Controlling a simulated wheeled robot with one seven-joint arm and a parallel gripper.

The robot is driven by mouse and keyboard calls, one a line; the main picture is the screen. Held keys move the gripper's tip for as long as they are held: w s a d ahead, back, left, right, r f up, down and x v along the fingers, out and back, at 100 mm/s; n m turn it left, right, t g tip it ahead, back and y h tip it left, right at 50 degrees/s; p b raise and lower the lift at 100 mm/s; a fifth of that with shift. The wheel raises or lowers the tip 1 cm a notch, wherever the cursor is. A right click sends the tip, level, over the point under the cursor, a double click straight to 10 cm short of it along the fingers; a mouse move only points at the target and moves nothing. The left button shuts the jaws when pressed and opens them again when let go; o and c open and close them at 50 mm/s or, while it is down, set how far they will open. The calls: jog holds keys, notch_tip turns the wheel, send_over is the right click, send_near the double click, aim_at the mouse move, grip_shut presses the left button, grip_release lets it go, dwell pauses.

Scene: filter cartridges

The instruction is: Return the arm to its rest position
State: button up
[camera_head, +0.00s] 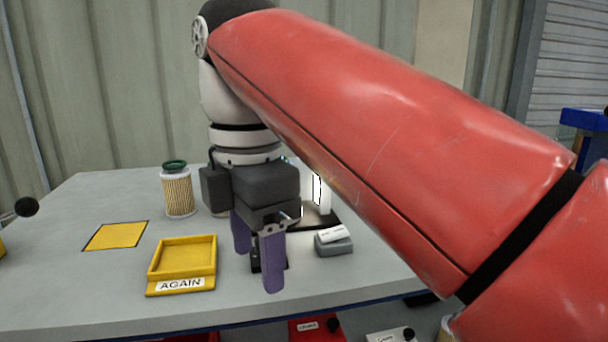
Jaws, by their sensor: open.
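My arm (390,130), red with a white and dark wrist, reaches from the right side across the view to above the table. My gripper (257,266) hangs fingers-down over the middle of the table, to the right of the yellow tray. Its two purple fingers are apart, and I see nothing held between them. How far the fingertips are above the table is hard to tell. A small dark object behind the fingers is mostly hidden.
A filter cartridge (178,192) with a green top stands on the table (85,205) near a flat yellow square (117,236). A yellow tray (181,284) labelled "AGAIN" is in front. A grey block (333,246) and a lit fixture (318,190) are right of my gripper. Red bins (318,328) stand below the front edge.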

jog(key=s+d+f+m+t, duration=0.2)
jog(key=d+f+m+t, duration=0.3)
jog(key=d+f+m, duration=1.5)
notch_tip(320, 180, down, 4)
jog(key=m, duration=0.4)
jog(key=shift+s+d+r+m, duration=0.2)
jog(key=shift+s+d+m, duration=0.1)
jog(key=shift+m, duration=0.1)
dwell(0.4)
